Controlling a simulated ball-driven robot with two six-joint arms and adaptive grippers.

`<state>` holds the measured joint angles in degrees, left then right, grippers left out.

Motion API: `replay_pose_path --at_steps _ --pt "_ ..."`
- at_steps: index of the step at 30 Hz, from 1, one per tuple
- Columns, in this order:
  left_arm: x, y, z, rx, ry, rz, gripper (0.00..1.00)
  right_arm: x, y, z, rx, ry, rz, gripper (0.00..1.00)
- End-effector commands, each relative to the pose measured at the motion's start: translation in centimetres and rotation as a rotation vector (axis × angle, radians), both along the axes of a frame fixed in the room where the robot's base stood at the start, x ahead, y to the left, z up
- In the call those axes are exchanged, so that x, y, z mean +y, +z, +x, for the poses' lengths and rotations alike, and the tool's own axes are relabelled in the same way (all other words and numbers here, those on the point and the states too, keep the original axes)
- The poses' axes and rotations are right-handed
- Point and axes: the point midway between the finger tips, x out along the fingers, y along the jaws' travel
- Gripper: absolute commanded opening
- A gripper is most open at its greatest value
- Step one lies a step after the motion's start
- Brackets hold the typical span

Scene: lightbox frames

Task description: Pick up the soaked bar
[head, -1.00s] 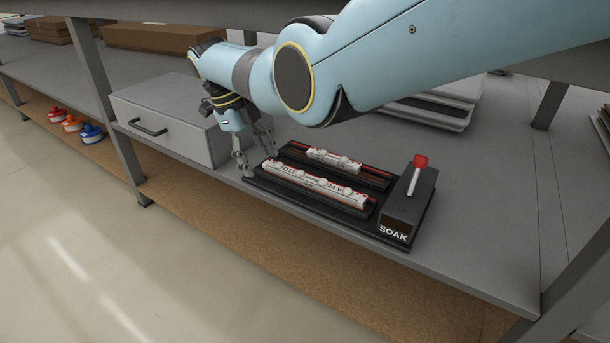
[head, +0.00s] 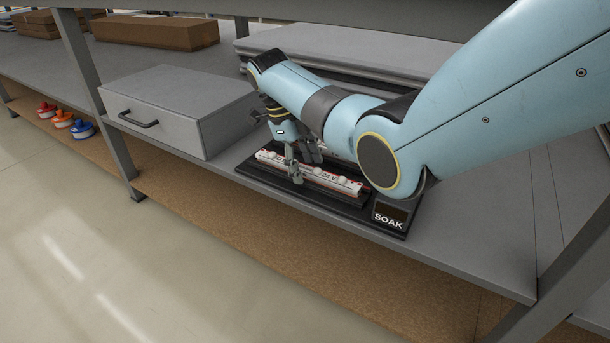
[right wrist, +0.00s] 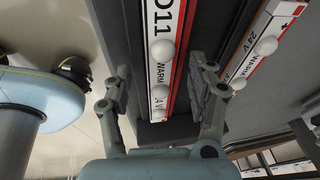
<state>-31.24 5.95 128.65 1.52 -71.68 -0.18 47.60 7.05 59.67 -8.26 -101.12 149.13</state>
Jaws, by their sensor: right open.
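A white light bar (head: 325,181) with red edges and round white lamps lies along the front of a black fixture (head: 248,172). In the right wrist view this front bar (right wrist: 157,92) reads "D11", "WARM" and "24 V". A second, similar bar (right wrist: 258,48) lies parallel to it there; in the head view my arm mostly hides it. My right gripper (head: 303,165) is open above the front bar. In the wrist view its fingers (right wrist: 161,72) are spread to either side of that bar. Contact cannot be told. My left gripper is not in view.
The fixture's box marked "SOAK" (head: 388,220) is at its right end, partly covered by my arm. A grey drawer unit (head: 180,108) stands left of the fixture. A brown carton (head: 155,32) lies farther back. The shelf right of the fixture (head: 480,225) is clear.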

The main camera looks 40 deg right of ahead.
Motion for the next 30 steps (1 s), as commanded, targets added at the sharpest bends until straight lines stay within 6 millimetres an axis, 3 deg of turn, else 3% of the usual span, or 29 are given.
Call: replay_pose_path --at_steps 6,19,30 --pt "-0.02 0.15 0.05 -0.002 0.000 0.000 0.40 -0.01 0.15 0.07 -0.002 0.000 0.000 0.55" --pt "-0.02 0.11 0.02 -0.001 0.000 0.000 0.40 0.02 0.13 0.07 -0.002 0.001 0.000 0.00" --pt "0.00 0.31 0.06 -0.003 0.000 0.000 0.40 0.03 0.49 0.11 -0.003 0.000 0.000 0.00"
